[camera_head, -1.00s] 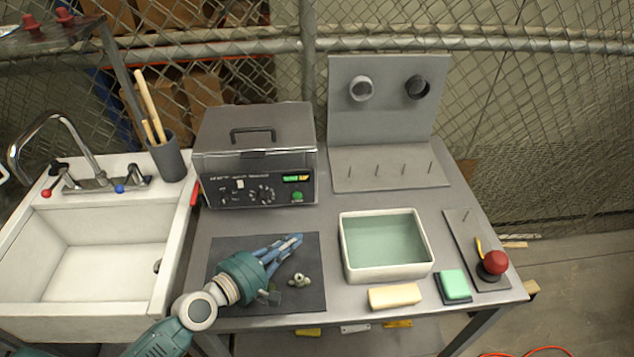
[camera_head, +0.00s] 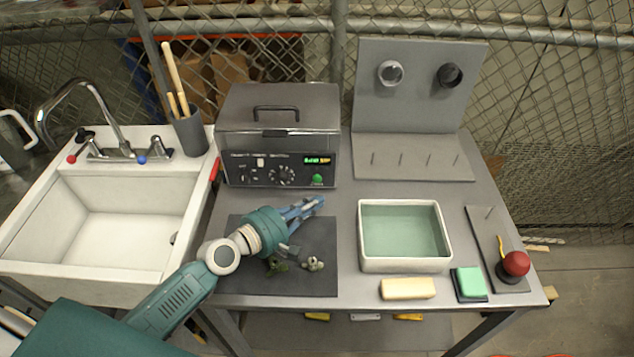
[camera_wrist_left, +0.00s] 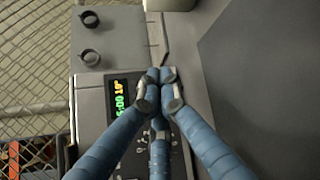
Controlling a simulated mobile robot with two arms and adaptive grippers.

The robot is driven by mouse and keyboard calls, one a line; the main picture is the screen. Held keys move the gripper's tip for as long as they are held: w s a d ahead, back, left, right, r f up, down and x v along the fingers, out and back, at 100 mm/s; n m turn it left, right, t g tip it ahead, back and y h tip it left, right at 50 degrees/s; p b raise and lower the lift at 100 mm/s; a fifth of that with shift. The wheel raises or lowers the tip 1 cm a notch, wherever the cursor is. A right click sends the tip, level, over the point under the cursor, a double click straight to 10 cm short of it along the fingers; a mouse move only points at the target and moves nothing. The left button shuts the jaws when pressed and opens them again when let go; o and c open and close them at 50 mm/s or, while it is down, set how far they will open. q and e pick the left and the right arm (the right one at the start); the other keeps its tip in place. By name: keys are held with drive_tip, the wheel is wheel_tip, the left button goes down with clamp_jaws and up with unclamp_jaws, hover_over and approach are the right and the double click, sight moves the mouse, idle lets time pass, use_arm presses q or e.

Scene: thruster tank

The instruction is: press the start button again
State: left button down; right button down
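The tank unit (camera_head: 280,112) is a grey box with a closed, handled lid at the back of the bench. Its dark front panel has knobs, a lit display (camera_head: 317,160) and a round green start button (camera_head: 317,179). My left gripper (camera_head: 318,202) has its blue fingers drawn together, empty, just in front of and below the button in the head view. In the left wrist view the fingertips (camera_wrist_left: 160,76) meet near the panel beside the display (camera_wrist_left: 120,99). The button is not clearly visible there; contact cannot be told. My right gripper is out of view.
Small greenish parts (camera_head: 313,263) lie on the dark mat (camera_head: 310,286) below my left gripper. A white basin (camera_head: 446,262) stands to the right, with a pegged stand (camera_head: 418,90) behind it. The sink (camera_head: 110,225) is at the left.

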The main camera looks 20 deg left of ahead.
sight(317, 179)
use_arm(q)
drive_tip(key=shift+w+a+f+b, duration=0.1)
drive_tip(key=shift+w+a+b, duration=0.1)
drive_tip(key=shift+w, duration=0.4)
drive_tip(key=shift+w+a+b, duration=0.1)
drive_tip(key=shift+w+a, duration=0.05)
drive_tip(key=shift+w, duration=0.45)
drive_tip(key=shift+w+a, duration=0.1)
drive_tip(key=shift+w, duration=0.3)
drive_tip(key=shift+w+a, duration=0.1)
drive_tip(key=shift+w, duration=0.25)
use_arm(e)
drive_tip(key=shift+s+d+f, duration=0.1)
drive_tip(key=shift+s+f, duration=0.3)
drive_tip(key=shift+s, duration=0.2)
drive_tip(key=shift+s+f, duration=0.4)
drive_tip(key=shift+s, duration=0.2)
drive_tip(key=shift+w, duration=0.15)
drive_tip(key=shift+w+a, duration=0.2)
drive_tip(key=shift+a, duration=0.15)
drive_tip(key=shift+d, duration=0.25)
use_arm(q)
drive_tip(key=shift+w, duration=0.1)
